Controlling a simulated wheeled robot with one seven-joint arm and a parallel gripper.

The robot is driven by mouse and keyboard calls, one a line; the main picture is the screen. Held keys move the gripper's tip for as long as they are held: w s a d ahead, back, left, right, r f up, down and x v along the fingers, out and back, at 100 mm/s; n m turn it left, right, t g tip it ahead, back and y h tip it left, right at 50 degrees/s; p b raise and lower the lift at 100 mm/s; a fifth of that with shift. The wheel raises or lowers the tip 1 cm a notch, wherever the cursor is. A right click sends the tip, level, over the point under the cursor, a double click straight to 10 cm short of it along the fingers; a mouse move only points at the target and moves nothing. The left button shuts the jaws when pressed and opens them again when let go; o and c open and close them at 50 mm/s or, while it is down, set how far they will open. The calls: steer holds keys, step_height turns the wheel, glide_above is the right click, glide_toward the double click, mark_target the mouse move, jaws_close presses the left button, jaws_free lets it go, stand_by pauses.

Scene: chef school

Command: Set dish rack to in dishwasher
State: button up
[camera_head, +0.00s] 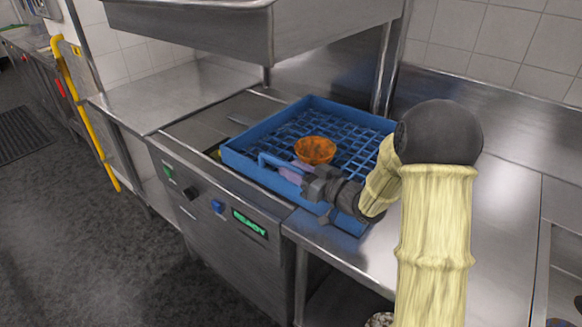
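The blue dish rack (262,174) is a square open-grid tray holding an orange bowl (315,150) and a pale purple item (293,172) beside it. It lies across the right part of the dishwasher (205,215), with its right end reaching the steel counter. The dishwasher's hood (200,28) is raised above the rack. My dark gripper (309,182) is at the rack's near side, by its raised blue handle and the purple item. Its fingers are too small and overlapped to tell whether they are shut on the handle.
The dishwasher's front panel shows a green "READY" display (250,223). A steel counter (490,215) extends right, and another steel top (165,90) lies left. A yellow rail (82,115) stands at the left. A tall post rises behind the rack. Dark floor is open at lower left.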

steer(key=shift+w+a, duration=0.45)
steer(key=shift+a, duration=0.15)
jaws_close()
